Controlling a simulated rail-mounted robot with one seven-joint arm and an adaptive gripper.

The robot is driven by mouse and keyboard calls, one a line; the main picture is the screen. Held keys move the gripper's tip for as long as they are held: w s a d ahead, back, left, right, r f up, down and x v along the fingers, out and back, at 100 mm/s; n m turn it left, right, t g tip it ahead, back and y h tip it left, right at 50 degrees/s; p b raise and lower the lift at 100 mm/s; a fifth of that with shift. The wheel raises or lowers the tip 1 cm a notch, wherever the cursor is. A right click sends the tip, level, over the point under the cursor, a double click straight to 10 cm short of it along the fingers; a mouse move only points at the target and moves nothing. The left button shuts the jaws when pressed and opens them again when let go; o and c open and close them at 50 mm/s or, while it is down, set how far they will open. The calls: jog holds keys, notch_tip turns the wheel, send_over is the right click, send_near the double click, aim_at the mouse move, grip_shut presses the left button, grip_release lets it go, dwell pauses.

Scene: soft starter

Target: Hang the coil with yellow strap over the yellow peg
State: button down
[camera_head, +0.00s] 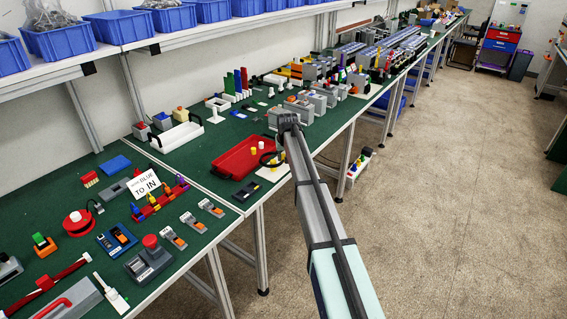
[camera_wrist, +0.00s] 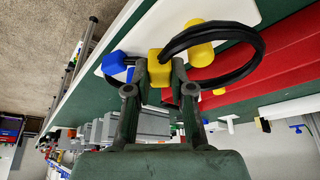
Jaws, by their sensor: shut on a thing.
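My gripper (camera_wrist: 157,75) is shut on the yellow strap (camera_wrist: 157,62) of the black coil (camera_wrist: 262,55). In the wrist view the coil loops to the right of my fingers. A yellow peg (camera_wrist: 202,55) shows inside the loop, with more yellow just outside the coil's upper strand; I cannot tell whether the loop is around the peg. A blue peg (camera_wrist: 113,63) stands left of my fingers on the white board (camera_wrist: 235,10). In the head view the coil (camera_head: 281,160) is small, over the board (camera_head: 275,174), and my arm's end hides part of this area.
A red tray (camera_head: 225,165) lies beside the board on the green bench. Grey blocks (camera_head: 300,110) stand behind it. Near left are a lettered sign (camera_head: 144,184) and several switches.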

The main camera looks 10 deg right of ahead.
aim_at(284, 170)
jog(key=shift+f+p, duration=0.55)
jog(key=shift+f, duration=1.5)
jog(key=shift+f, duration=0.1)
jog(key=c, duration=1.3)
grip_release()
